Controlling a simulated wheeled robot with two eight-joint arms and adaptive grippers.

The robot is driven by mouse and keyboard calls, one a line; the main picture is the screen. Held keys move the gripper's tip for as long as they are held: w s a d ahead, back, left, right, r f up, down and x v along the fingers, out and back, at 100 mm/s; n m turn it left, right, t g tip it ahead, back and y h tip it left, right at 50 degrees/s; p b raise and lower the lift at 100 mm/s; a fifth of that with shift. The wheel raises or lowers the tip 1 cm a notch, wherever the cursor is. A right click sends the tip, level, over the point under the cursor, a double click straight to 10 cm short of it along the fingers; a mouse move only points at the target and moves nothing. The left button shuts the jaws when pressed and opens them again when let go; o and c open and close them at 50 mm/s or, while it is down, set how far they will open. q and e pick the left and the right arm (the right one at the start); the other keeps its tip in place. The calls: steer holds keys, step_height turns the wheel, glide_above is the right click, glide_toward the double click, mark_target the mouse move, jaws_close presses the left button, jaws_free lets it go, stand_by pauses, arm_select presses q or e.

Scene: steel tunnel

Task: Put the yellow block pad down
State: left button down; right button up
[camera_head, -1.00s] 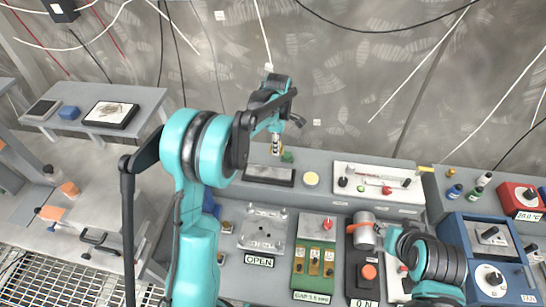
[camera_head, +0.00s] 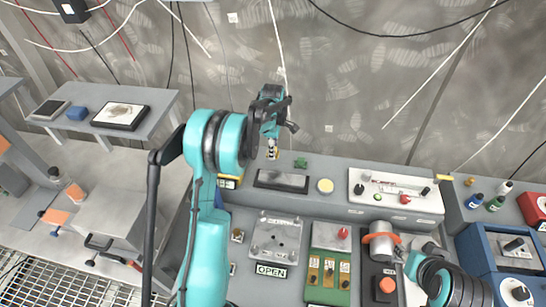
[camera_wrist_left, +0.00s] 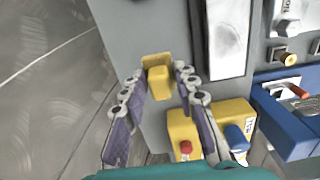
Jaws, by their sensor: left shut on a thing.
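The yellow block pad (camera_wrist_left: 158,80), a small block with a flat plate at its far side, sits between the fingertips of my left gripper (camera_wrist_left: 160,72) in the left wrist view. Grey bench shows around it; I cannot tell whether it touches the bench. In the head view my left gripper (camera_head: 271,150) points down at the back left of the bench, left of a green piece (camera_head: 300,162). I cannot make out the pad there. My right arm is at the lower right, beside a grey cylinder with an orange band (camera_head: 382,246); its fingers are not clear.
A yellow box (camera_wrist_left: 186,128) with a red button stands close to my left gripper. A white panel (camera_head: 395,193) is farther right. The wall rises behind.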

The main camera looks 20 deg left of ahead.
arm_select(q)
step_height(320, 180, down, 4)
steer(key=shift+r+b, duration=0.1)
steer(key=shift+b, duration=0.2)
steer(key=c, duration=1.2)
jaws_free()
steer(key=shift+o, duration=0.2)
